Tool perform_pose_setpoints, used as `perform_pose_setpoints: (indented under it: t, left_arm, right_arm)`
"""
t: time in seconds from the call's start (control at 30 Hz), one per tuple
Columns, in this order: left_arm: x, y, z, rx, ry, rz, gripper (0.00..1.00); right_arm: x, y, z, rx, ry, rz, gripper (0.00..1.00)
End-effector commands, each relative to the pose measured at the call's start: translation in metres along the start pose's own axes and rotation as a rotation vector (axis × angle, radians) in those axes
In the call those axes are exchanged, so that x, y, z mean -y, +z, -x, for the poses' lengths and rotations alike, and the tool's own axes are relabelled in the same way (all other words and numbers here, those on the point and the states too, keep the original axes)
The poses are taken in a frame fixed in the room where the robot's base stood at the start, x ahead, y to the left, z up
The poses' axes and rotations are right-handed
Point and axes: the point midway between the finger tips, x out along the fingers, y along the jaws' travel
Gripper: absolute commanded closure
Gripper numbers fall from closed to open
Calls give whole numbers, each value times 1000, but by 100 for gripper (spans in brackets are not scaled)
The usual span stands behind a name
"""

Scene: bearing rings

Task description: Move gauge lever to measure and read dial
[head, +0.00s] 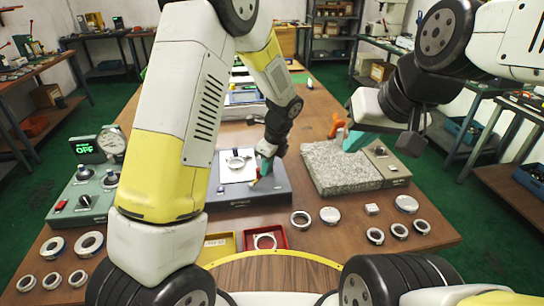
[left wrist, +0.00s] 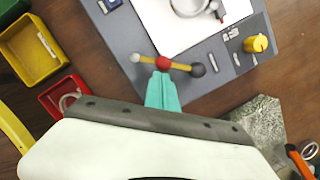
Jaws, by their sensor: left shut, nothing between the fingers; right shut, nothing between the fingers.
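A small lever-like part with a red hub (left wrist: 163,63), a pale ball on one end and a black ball on the other lies over a grey plate (left wrist: 115,25). The grey plate also shows in the head view (head: 262,200). My left gripper (left wrist: 163,80) is shut, with its teal fingertips at the red hub; contact is unclear. In the head view my left gripper (head: 265,165) is over the plate's right side. My right gripper (head: 350,140) is shut above the granite block (head: 340,170), beside an orange part (head: 336,124). A round dial (head: 111,140) stands at left; its reading is too small to tell.
A green-text display (head: 84,148) reads OFF on the green unit (head: 85,195). A metal ring (head: 235,163) sits on a white sheet. A yellow tray (head: 217,247) and red tray (head: 265,238) stand in front. Several loose rings lie at the front left and front right.

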Motion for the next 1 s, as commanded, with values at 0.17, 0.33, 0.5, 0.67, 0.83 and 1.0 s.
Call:
perform_pose_setpoints:
  t: [0.17, 0.33, 0.5, 0.67, 0.83, 1.0]
  left_arm:
    - [-5, 13, -3, -1, -40, -160, 100]
    - [-8, 24, -6, -1, -80, -317, 100]
    - [-8, 35, -9, -1, -118, -470, 100]
    - [-7, 44, -11, -1, -151, -601, 100]
    - [-4, 52, -13, -1, -180, -715, 100]
    - [-2, 56, -14, 0, -186, -743, 100]
  right_arm:
    - [0, 0, 0, 0, 0, 0, 100]
    - [0, 0, 0, 0, 0, 0, 100]
    - [0, 0, 0, 0, 0, 0, 100]
    - [0, 0, 0, 0, 0, 0, 100]
    - [0, 0, 0, 0, 0, 0, 100]
    - [0, 0, 0, 0, 0, 0, 100]
